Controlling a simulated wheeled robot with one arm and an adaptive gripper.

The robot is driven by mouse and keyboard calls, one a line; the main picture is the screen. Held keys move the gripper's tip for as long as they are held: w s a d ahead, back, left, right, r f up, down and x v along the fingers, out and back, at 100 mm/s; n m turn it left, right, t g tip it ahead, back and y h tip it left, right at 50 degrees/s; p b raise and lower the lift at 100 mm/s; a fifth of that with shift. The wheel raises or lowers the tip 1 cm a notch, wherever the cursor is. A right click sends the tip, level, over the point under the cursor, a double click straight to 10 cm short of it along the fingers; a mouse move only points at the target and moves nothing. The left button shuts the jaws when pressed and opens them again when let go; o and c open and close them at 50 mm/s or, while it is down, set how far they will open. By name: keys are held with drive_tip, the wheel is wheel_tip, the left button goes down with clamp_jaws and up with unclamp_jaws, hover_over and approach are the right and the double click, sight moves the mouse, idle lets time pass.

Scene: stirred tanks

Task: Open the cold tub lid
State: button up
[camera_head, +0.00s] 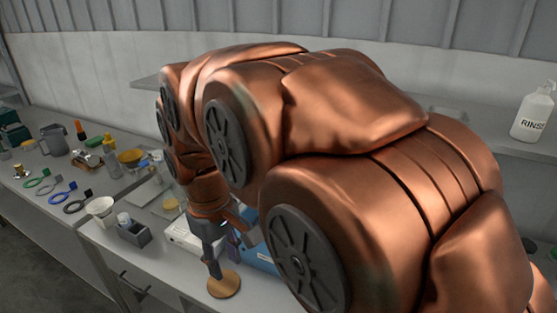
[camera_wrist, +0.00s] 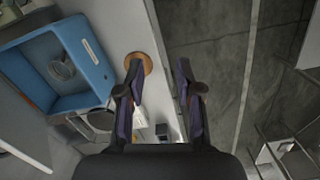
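The cold tub appears as a blue box at the left of the wrist view (camera_wrist: 92,68), with a recessed inside holding a pale ring (camera_wrist: 61,68). In the head view, only part of a blue box (camera_head: 264,262) shows behind my arm.
A round wooden disc (camera_wrist: 147,66) lies by the bench edge, partly behind one finger; it also shows in the head view (camera_head: 225,285). A grey holder (camera_head: 134,234), a white cup (camera_head: 101,208) and several tools stand left. Open floor (camera_wrist: 220,70) lies right in the wrist view.

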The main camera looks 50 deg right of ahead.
drive_tip(key=w+d+r+n+h+b, duration=0.1)
drive_tip(key=w+d+r, duration=0.25)
drive_tip(key=d, duration=0.55)
drive_tip(key=w+d+r+n+t+b, duration=0.1)
drive_tip(key=w+d+r, duration=0.25)
drive_tip(key=d, duration=0.55)
drive_tip(key=w+d+r+h+b, duration=0.1)
drive_tip(key=w+d+r+b, duration=0.15)
drive_tip(key=d+r, duration=0.45)
drive_tip(key=shift+w+d+f+p, duration=0.2)
drive_tip(key=shift+d+f+p, duration=0.35)
drive_tip(key=shift+f, duration=1.05)
drive_tip(key=shift+w+d+f+p, duration=0.15)
drive_tip(key=shift+d+f+p, duration=0.35)
drive_tip(key=shift+f, duration=1.15)
drive_tip(key=shift+w+d+f+p, duration=0.25)
drive_tip(key=shift+d+f, duration=0.45)
drive_tip(key=shift+f, duration=0.9)
clamp_jaws()
